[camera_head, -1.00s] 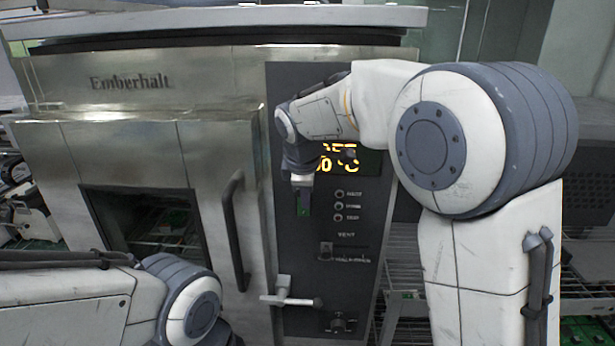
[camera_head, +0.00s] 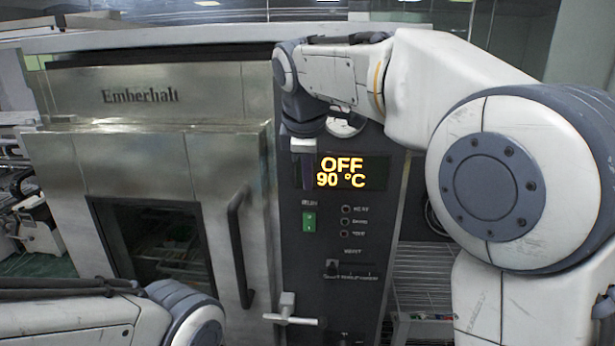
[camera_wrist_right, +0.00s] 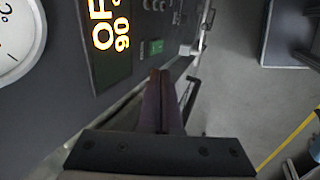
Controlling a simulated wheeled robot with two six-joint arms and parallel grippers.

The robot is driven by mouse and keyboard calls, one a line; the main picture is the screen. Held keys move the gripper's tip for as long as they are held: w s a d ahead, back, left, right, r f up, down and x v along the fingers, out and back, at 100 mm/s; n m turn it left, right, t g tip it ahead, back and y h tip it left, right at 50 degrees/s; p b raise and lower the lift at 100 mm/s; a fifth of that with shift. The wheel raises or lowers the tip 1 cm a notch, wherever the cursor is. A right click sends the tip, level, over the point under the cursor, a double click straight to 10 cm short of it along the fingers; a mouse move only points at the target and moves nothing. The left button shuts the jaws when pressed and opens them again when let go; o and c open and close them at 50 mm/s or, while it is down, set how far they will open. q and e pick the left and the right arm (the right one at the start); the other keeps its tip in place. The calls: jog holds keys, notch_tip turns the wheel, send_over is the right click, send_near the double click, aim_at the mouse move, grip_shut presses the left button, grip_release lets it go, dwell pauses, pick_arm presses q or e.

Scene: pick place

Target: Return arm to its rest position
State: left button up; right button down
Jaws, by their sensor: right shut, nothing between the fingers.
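My right arm reaches in from the right in the head view, with its wrist in front of the top of the oven's control panel (camera_head: 340,215). My right gripper (camera_head: 303,172) points down beside the lit display (camera_head: 345,173), which reads OFF and 90 °C. The right wrist view shows its two dark fingers (camera_wrist_right: 160,78) together with nothing between them. A green rocker switch (camera_head: 309,221) sits below the gripper and also shows in the wrist view (camera_wrist_right: 156,47). My left arm shows at the lower left of the head view; its gripper is out of sight.
The steel Emberhalt oven (camera_head: 90,155) has its door closed, with a vertical handle (camera_head: 238,250) and a lever latch (camera_head: 289,310). A round dial (camera_wrist_right: 18,35) is close by in the wrist view. Open floor (camera_wrist_right: 235,90) lies right of the fingers there.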

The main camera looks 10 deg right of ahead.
jog(key=s+a+f+m+g+y+b, duration=0.2)
jog(key=s+a+f+m+b, duration=0.3)
jog(key=s+f, duration=0.8)
jog(key=s+f+m+g+b, duration=0.2)
jog(key=s+f, duration=1.3)
jog(key=s, duration=0.3)
jog(key=shift+m+g, duration=0.4)
